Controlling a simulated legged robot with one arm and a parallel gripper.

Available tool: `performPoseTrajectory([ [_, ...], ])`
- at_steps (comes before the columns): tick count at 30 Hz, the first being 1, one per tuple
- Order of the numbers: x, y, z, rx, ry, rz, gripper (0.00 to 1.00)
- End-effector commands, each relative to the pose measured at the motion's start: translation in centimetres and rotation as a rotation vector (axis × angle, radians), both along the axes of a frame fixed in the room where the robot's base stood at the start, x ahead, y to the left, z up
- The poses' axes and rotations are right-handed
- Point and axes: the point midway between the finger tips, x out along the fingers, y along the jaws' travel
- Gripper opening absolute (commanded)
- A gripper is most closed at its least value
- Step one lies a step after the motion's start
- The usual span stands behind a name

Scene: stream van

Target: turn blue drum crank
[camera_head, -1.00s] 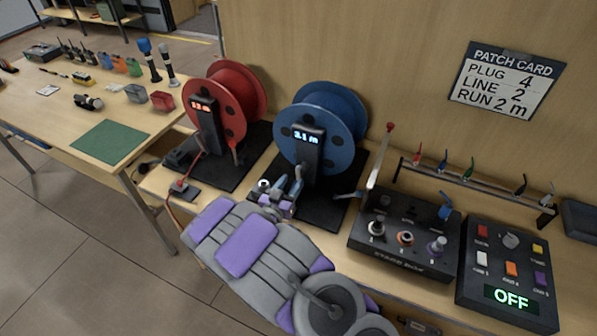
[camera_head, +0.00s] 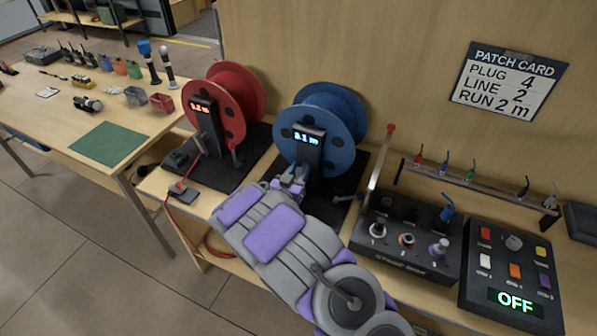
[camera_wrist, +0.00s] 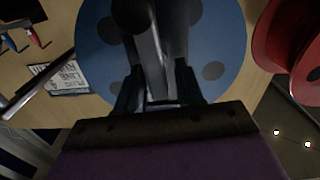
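The blue drum (camera_head: 350,110) stands on a black base against the wooden panel, with a dark counter post in front whose display (camera_head: 307,137) appears to read 3.1 m. My gripper (camera_head: 293,177) is low in front of this post. In the wrist view, the blue drum (camera_wrist: 225,45) fills the middle behind the dark post (camera_wrist: 152,50). My gripper's fingers (camera_wrist: 157,92) are spread on either side of the post's lower part; I cannot tell whether they touch anything. A grey handle-like part (camera_head: 346,197) shows right of the drum base; the crank itself is not clearly seen.
The red drum (camera_head: 245,90) is close on the left. A stage box (camera_head: 405,262) with a tall red-tipped lever (camera_head: 380,165) and a button panel (camera_head: 513,285) reading OFF stand at the right. A patch card (camera_head: 508,80) hangs on the panel.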

Motion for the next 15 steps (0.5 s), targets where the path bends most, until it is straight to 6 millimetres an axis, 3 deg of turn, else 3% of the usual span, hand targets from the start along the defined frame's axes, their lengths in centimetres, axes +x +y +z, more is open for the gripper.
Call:
performPoseTrajectory([
  [11,0.01,0.06,-0.09,-0.001,0.001,0.001,0.00],
  [15,0.02,0.11,-0.12,-0.002,0.003,0.001,0.00],
])
